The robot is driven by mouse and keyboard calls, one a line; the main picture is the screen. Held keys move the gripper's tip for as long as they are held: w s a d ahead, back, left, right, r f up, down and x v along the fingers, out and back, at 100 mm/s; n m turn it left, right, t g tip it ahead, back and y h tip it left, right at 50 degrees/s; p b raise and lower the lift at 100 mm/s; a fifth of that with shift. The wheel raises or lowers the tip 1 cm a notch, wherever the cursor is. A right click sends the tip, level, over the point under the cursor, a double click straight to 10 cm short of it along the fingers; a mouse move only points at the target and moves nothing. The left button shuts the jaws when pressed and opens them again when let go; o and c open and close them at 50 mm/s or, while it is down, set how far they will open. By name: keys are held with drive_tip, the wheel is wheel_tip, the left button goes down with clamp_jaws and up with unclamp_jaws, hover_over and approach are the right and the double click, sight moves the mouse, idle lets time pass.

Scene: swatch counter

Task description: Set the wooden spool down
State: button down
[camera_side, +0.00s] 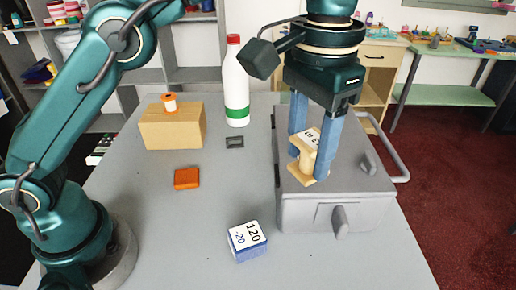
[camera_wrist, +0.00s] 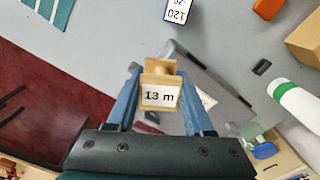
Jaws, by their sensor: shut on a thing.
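The wooden spool (camera_side: 310,157) is pale wood with wide flanges and a white label, which reads "13 m" in the wrist view (camera_wrist: 160,97). My gripper (camera_side: 309,165) points down with its two blue fingers shut on the spool, one on each side. The spool is upright or nearly so, over the lid of a grey case (camera_side: 350,165). Its lower flange is at or just above the lid; I cannot tell whether they touch. In the wrist view, the spool sits between the fingertips (camera_wrist: 160,74).
The case has a latch in front and a handle at right. On the grey table are a blue block marked 120 (camera_side: 247,241), an orange block (camera_side: 187,178), a small dark frame (camera_side: 234,142), a cardboard box (camera_side: 172,128) topped by a small orange-white item, and a white bottle (camera_side: 236,85).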

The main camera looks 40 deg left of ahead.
drive_tip(key=s+a+f+n, duration=0.15)
drive_tip(key=a+n, duration=1.05)
drive_tip(key=a, duration=1.6)
drive_tip(key=w+d+f, duration=0.1)
drive_tip(key=d+f, duration=0.2)
drive_tip(key=w+d+f, duration=0.1)
drive_tip(key=d+f, duration=0.3)
drive_tip(key=w+d+f, duration=0.2)
drive_tip(key=d+f, duration=0.1)
drive_tip(key=f, duration=0.1)
drive_tip(key=shift+w+d, duration=0.1)
drive_tip(key=shift+d, duration=0.2)
drive_tip(key=shift+f, duration=2.1)
